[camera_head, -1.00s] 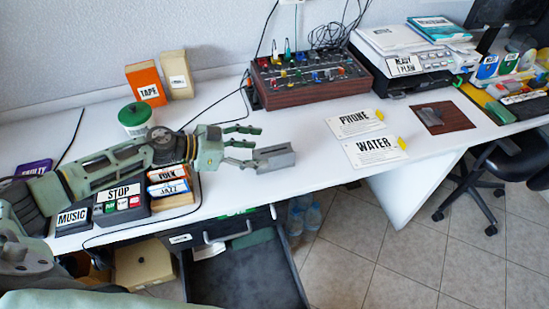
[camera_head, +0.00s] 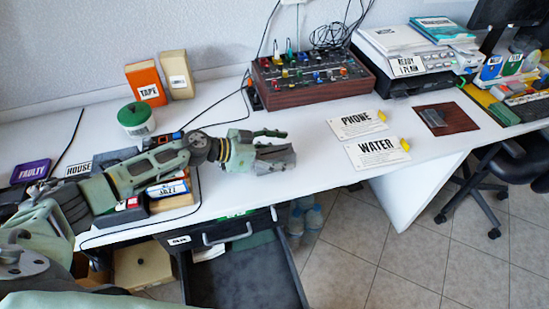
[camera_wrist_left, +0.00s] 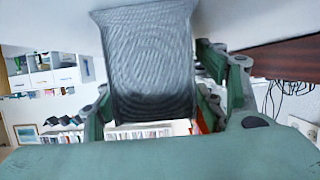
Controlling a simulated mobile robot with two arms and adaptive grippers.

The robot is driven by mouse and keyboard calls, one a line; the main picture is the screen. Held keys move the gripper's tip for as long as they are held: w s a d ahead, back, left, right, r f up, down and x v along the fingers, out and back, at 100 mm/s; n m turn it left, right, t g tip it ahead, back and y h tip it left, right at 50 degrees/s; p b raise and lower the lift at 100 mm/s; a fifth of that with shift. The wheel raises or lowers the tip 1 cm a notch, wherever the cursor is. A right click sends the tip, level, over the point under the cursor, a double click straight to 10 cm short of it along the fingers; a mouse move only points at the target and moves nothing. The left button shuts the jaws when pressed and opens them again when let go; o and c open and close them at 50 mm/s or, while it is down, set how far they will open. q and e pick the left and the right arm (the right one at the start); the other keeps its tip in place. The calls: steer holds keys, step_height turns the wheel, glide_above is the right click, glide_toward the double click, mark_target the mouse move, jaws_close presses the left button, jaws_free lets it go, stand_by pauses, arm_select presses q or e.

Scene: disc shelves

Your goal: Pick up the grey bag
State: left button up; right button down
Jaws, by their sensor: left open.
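The grey bag (camera_head: 276,161) is a small ribbed grey block lying near the front edge of the white desk. My left gripper (camera_head: 268,144) is open at the bag, with its fingers spread around it and partly covering it in the head view. In the left wrist view the bag (camera_wrist_left: 150,65) fills the space between the green fingers, one on each side. I cannot tell whether the fingers touch it. My right gripper is not in view.
A mixing panel (camera_head: 308,78) stands behind the gripper. PHONE (camera_head: 356,124) and WATER (camera_head: 377,151) cards lie to the right. A green-lidded tub (camera_head: 136,119) and an orange TAPE box (camera_head: 146,83) stand behind the arm. An open drawer (camera_head: 240,275) is below the desk edge.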

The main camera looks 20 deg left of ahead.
arm_select(q)
steer(key=shift+c, duration=0.6)
steer(key=c, duration=1.1)
steer(key=shift+c, duration=0.8)
steer(key=shift+r, duration=0.1)
